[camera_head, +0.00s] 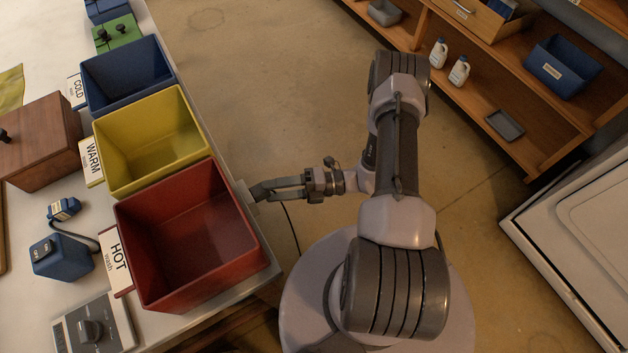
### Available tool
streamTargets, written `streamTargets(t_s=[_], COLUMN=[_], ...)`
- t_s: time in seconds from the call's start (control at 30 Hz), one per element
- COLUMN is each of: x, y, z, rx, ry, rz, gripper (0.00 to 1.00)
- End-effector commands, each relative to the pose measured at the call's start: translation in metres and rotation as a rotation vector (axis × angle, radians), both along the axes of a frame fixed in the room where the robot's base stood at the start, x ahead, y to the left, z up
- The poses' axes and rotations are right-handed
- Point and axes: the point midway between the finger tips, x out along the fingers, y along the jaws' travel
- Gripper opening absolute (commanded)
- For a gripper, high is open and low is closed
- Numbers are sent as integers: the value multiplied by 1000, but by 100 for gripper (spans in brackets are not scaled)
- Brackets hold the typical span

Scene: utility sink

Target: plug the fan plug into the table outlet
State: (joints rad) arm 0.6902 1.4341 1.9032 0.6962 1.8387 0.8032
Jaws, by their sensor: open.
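My gripper (264,190) is at the right edge of the white table, beside the red HOT bin, with its fingers pointing left. Its jaws are open. The fingertips are close to a small pale grey block (244,194) on the table edge, which looks like the table outlet; its face is turned from view. A thin dark cable (292,228) hangs below the fingers toward the floor. The fan plug cannot be made out clearly at the fingertips, and I cannot tell whether it is in the outlet. No fan is recognisable.
Red (190,240), yellow (152,142) and blue (127,75) bins line the table edge. A wooden box (38,142) and a small blue box (62,258) stand left of them. Shelves (520,110) and a white appliance (580,220) are right. Floor between is clear.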

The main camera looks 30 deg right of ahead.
Motion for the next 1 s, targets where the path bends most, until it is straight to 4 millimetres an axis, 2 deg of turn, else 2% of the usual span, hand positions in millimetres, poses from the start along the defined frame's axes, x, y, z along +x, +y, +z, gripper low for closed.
streamTargets(t_s=[0.13,0.4,0.5,0.7,1.0], x=[-11,-46,-55,-64,-65], y=[-31,-112,-134,-155,-156], z=[2,1,0,-1,-1], rx=[-2,-3,-2,-1,0], ry=[-1,-2,0,0,1], rz=[-7,-6,-5,-1,-1], gripper=[56,56,56,56,56])
